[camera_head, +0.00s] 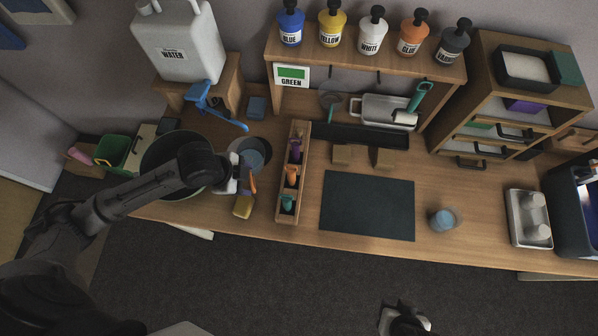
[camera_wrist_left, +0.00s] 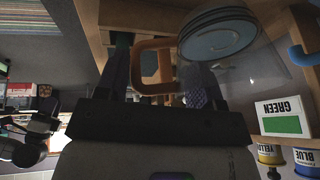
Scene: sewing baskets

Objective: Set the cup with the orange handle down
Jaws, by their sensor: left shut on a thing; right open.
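The cup with the orange handle (camera_head: 250,154) is clear with a blue, round end. It is at the left part of the desk, just right of the dark round bin. My left gripper (camera_head: 240,182) is shut on its orange handle. In the left wrist view the orange handle (camera_wrist_left: 152,45) is between the fingers (camera_wrist_left: 158,85), and the clear cup (camera_wrist_left: 218,36) extends beside it. I cannot tell whether the cup touches the desk. My right gripper (camera_head: 405,322) is open and empty at the bottom edge, away from the desk.
A wooden rack (camera_head: 286,212) with coloured handles stands right of the cup. A yellow block (camera_head: 243,206) lies close to my left gripper. The dark mat (camera_head: 366,205) is bare. Another clear cup with blue (camera_head: 443,219) stands right of it. The white water tank (camera_head: 180,45) is behind.

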